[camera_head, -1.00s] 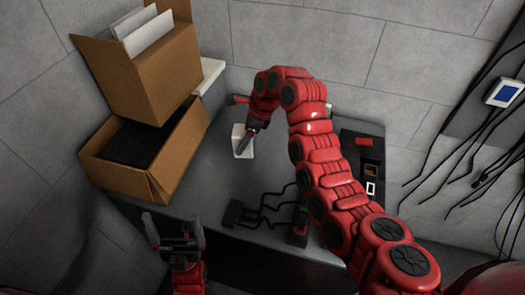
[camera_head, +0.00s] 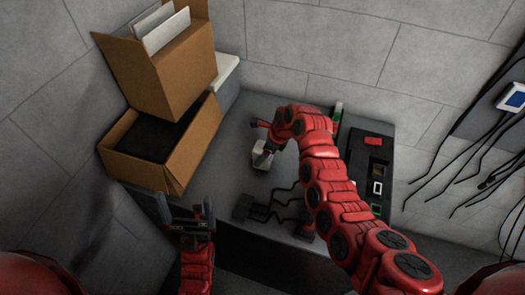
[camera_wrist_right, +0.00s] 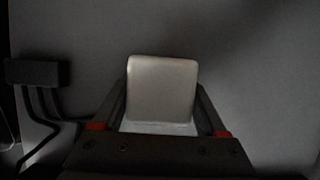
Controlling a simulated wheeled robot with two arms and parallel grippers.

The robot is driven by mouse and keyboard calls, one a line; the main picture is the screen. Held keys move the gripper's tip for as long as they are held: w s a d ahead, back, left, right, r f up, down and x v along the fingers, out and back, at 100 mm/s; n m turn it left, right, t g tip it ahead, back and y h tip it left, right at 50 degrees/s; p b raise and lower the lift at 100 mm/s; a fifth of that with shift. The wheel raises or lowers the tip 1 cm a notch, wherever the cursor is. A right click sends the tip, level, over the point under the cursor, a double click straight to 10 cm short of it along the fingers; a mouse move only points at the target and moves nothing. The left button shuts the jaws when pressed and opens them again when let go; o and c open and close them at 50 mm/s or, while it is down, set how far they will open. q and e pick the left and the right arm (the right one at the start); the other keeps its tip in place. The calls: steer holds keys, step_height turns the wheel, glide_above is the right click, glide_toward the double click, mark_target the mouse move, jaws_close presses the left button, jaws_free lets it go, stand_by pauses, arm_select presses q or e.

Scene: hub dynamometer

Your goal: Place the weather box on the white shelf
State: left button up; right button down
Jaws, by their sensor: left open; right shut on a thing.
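The weather box, a small white box (camera_head: 259,152), is on or just above the grey table in the head view; I cannot tell if it touches. My right gripper (camera_head: 265,157) is shut on it. In the right wrist view the pale box (camera_wrist_right: 161,90) sits between the two fingers. The white shelf (camera_head: 228,70) is at the back left, partly hidden behind cardboard boxes. My left gripper (camera_head: 185,216) is open and empty at the table's front left, below the lower cardboard box.
An open cardboard box (camera_head: 165,75) with white sheets is stacked on a lower open box (camera_head: 185,160) at the left. A black cable block (camera_head: 243,207) lies near the table front. A dark panel with small modules (camera_head: 376,170) is at the right. Cables hang on the right wall.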

steer(key=shift+a+f, duration=0.1)
steer(key=shift+f, duration=0.05)
jaws_free()
